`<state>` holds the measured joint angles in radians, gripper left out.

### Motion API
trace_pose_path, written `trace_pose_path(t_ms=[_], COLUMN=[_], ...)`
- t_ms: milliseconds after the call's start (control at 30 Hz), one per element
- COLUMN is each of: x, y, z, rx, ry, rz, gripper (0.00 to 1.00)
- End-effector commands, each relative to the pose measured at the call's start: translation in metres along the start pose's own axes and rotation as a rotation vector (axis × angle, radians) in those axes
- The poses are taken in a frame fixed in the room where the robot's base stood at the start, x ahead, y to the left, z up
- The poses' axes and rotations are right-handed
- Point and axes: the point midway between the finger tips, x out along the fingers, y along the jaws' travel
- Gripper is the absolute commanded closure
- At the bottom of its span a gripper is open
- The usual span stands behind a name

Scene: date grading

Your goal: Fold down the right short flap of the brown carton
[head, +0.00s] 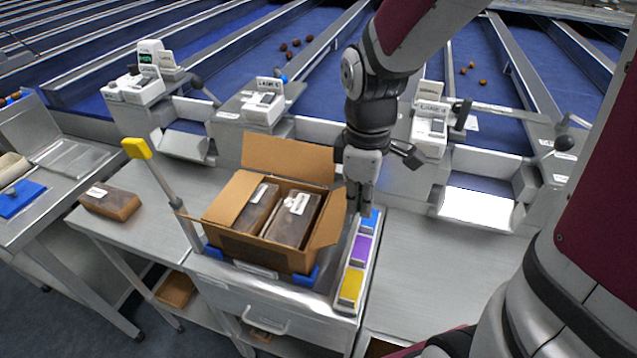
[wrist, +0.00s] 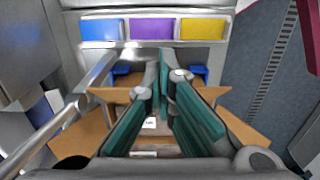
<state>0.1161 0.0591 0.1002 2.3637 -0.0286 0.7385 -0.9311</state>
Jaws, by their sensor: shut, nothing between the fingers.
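The brown carton (head: 255,250) stands open on the steel bench, with dark packs (head: 294,220) carrying white labels inside. Its right short flap (head: 326,222) is raised and leans outward. The left short flap (head: 231,198) slopes outward, and the back long flap (head: 290,158) stands up. My gripper (head: 361,208) points down just right of the right short flap, shut and empty; I cannot tell if it touches.
A strip with blue, purple and yellow blocks (head: 350,286) lies just right of the carton. Blue corner holders (head: 303,279) sit at its base. A yellow-topped post (head: 138,148) leans at the left. Another brown pack (head: 110,203) lies further left. Scales line the back; bench right of the strip is clear.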

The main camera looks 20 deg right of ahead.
Motion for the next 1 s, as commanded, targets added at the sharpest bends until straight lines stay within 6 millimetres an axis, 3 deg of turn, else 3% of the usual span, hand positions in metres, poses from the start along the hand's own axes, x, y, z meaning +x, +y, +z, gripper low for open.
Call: trace_pose_path(t_ms=[33,533,1000], x=[0.004,0.004,0.002], y=[0.000,0.000,-0.001], z=[-0.017,-0.019,-0.045], rx=[-0.013,-0.014,-0.011], ry=[0.028,0.029,0.026], rz=[0.008,0.009,0.007], gripper=[1.00,1.00,1.00])
